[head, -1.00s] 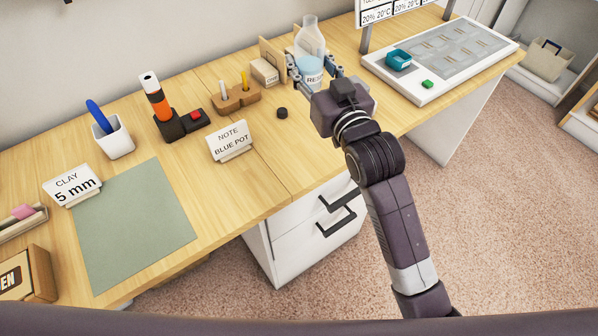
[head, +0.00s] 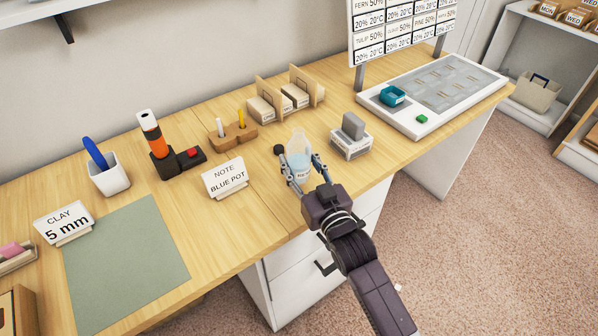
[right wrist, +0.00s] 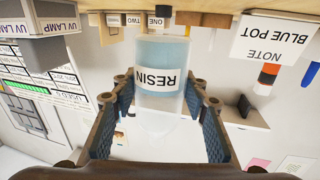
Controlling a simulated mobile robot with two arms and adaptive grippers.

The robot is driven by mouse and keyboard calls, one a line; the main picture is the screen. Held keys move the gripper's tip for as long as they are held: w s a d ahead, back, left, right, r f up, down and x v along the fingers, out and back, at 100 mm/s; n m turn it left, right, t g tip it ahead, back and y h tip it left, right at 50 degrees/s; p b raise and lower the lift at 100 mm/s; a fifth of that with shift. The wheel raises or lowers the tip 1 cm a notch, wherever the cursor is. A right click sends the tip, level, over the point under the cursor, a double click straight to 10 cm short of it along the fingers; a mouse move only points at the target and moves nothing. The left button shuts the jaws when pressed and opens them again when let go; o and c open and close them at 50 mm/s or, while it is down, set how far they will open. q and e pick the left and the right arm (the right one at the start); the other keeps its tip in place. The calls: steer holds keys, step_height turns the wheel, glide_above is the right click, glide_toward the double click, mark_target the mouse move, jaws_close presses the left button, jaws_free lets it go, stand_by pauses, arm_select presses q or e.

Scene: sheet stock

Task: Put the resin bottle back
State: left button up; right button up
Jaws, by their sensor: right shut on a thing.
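The resin bottle (head: 299,157) is clear with pale blue liquid and a white label. The label reads RESIN in the right wrist view (right wrist: 160,79), which shows the bottle upside down. My right gripper (head: 303,170) is shut on the bottle, with one finger on each side of it. The bottle is upright over the front part of the desk, and I cannot tell whether its base touches the top. A small black round piece (head: 279,150) lies just left of the bottle. My left gripper is not in view.
A grey UV lamp on a white block (head: 351,144) stands right of the bottle. The NOTE BLUE POT sign (head: 226,180) stands to the left. Desk is bare between sign and front edge.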

mark_target(304, 179)
steer(key=shift+f, duration=1.75)
steer(key=shift+f, duration=0.1)
steer(key=o, duration=1.3)
steer(key=shift+f, duration=0.1)
steer(key=shift+r, duration=0.3)
steer(key=v, duration=1.2)
steer(key=shift+b, duration=0.4)
steer(key=shift+f, duration=0.2)
